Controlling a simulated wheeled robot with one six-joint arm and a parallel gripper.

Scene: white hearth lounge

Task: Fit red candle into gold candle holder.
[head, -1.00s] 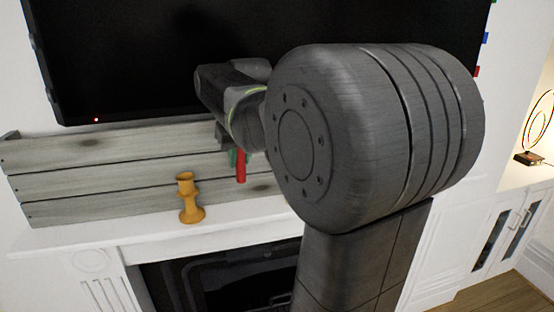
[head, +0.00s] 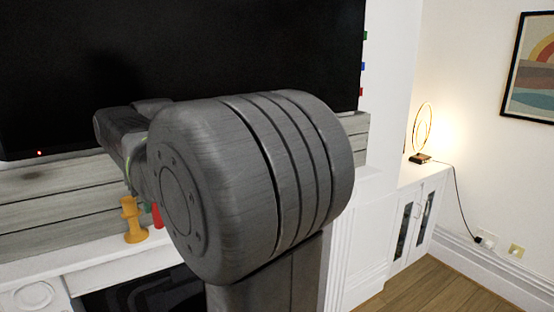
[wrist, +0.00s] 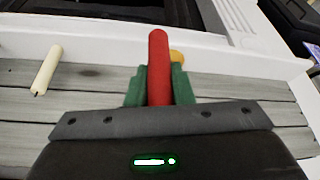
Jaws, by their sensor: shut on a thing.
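My gripper (wrist: 149,88), with green fingers, is shut on the red candle (wrist: 159,60) in the wrist view. The candle also shows in the head view (head: 157,216), partly hidden by my arm. It hangs roughly upright, to the right of the gold candle holder (head: 133,226) in the picture. The holder stands upright on the white mantel. In the wrist view only a bit of the holder (wrist: 177,57) shows, behind the candle and beside the fingers. The candle is not in the holder's cup. Whether the two touch, I cannot tell.
A cream candle (wrist: 47,68) stands to one side in the wrist view. Grey wooden planks (head: 50,210) back the mantel (head: 100,247), under a large black screen (head: 220,50). A lit lamp (head: 421,135) stands on the white cabinet at right.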

